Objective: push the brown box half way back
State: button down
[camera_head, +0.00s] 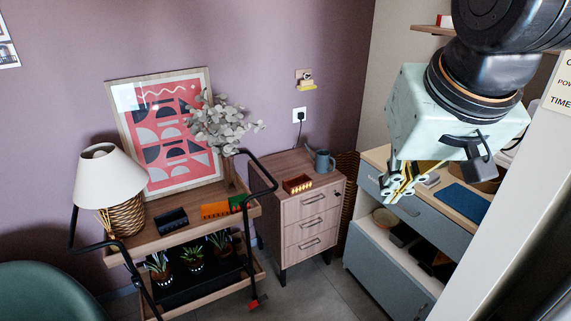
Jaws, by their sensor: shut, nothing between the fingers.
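A small reddish-brown box (297,184) with an open top sits on the wooden drawer cabinet (322,190), near its front left edge. Another brown object (488,181) stands on the counter at the right, partly hidden behind my arm; I cannot tell if it is a box. My gripper (398,192) hangs from the upper right, below its pale green housing. Its metal and yellow fingers are shut and empty. In the picture it lies right of the cabinet, over the counter's left end, apart from the reddish-brown box.
A trolley (190,235) at the left carries a lamp (108,175), a framed picture (170,130) and plants. The grey-blue counter unit (400,275) has an open shelf. A pale panel (510,210) edges the right.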

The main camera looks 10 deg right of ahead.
aim_at(301, 186)
jog(key=w+d+f+m+t+p, duration=0.15)
jog(key=w+f, duration=0.35)
jog(key=w, duration=1)
jog(key=w+d+f+m+t+y, duration=0.15)
jog(key=w+f, duration=0.45)
jog(key=w, duration=0.9)
jog(key=w+d+f+m+t, duration=0.1)
jog(key=w+d+f+t, duration=0.3)
jog(key=w, duration=1.1)
jog(key=w+a+f+m+t+y, duration=0.15)
jog(key=w+f, duration=0.25)
jog(key=f, duration=0.5)
jog(key=w+a+f+m+g+y, duration=0.15)
jog(key=w+f, duration=0.25)
jog(key=f, duration=0.4)
jog(key=s+f+m+t+y+p, duration=0.1)
jog(key=s+f+m+t, duration=0.1)
jog(key=f, duration=0.5)
jog(key=s+a+f+m+t+y, duration=0.1)
jog(key=s+f+m+t+y, duration=0.1)
jog(key=f, duration=0.6)
jog(key=shift+s+a+m+p, duration=0.25)
jog(key=shift+s+m+p, duration=0.15)
jog(key=shift+s+m, duration=0.1)
jog(key=shift+w, duration=0.15)
jog(key=shift+b+x, duration=1.4)
jog(key=shift+x, duration=5.5)
